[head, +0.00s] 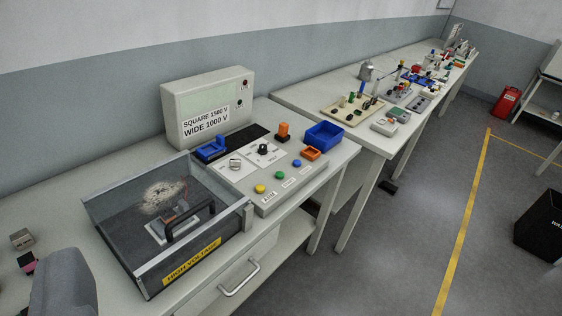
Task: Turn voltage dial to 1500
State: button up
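A sloped control panel (294,190) on the near bench carries two dials. One is a pale knob (235,164) on a white plate. The other is a black knob (263,149) on a second white plate. Their markings are too small to read, so I cannot tell which is the voltage dial or where either points. A cream box (181,104) behind them bears a sign (206,122) reading "SQUARE 1500 V" and "WIDE 1000 V". A grey rounded part at the lower left seems to be mine, my gripper (65,285); no fingertips show clearly. It is apart from the panel.
A clear-walled box (150,279) marked "HIGH VOLTAGE", with a black handle, stands left of the panel. Coloured buttons (260,189) line the panel's front. Small blocks (22,239) lie at the left. The floor at right is mostly open.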

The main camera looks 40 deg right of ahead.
aim_at(262, 150)
jog(key=u, duration=0.15)
jog(key=k, duration=0.3)
jog(key=z, duration=0.7)
jog(key=i, duration=2.1)
jog(key=u, duration=0.45)
